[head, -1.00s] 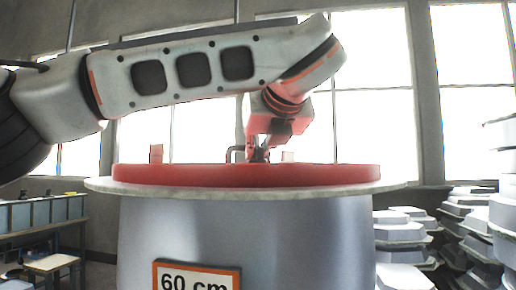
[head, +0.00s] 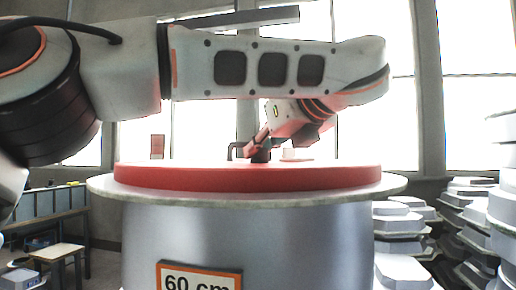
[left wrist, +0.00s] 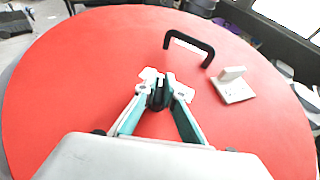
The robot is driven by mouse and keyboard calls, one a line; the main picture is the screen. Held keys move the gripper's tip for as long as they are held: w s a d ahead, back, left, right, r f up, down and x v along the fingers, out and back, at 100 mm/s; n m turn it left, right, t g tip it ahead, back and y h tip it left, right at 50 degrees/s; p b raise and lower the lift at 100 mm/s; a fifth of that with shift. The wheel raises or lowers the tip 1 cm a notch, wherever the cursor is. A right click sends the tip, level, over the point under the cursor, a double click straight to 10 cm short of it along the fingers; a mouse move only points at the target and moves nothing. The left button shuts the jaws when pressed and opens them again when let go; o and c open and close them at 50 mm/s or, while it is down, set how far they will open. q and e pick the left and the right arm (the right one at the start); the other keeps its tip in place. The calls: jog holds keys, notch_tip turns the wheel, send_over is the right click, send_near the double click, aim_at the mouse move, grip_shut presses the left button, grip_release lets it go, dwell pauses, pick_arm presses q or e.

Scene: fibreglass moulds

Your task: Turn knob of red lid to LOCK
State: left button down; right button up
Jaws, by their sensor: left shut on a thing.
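The red lid (head: 330,176) lies flat on a large grey drum, and its top fills much of the left wrist view (left wrist: 70,80). A dark knob (left wrist: 159,97) stands near the lid's middle, mostly hidden by the fingers. My left gripper (head: 259,150) is shut on this knob, its hand tilted up to the right. The left wrist view shows its teal-sided fingers (left wrist: 160,92) meeting around the knob. White pieces show on both sides of the fingertips; their marking is unreadable. My right gripper is out of view.
A black bar handle (left wrist: 190,44) and a white block (left wrist: 234,86) stand on the lid near the knob. A red upright piece (head: 157,146) shows at the left. The drum (head: 250,235) carries a "60 cm" sign (head: 199,278). White moulds (head: 405,235) are stacked at right.

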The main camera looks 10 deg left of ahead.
pick_arm(q)
jog(key=c, duration=2.1)
grip_release()
jog(key=shift+c, duration=0.2)
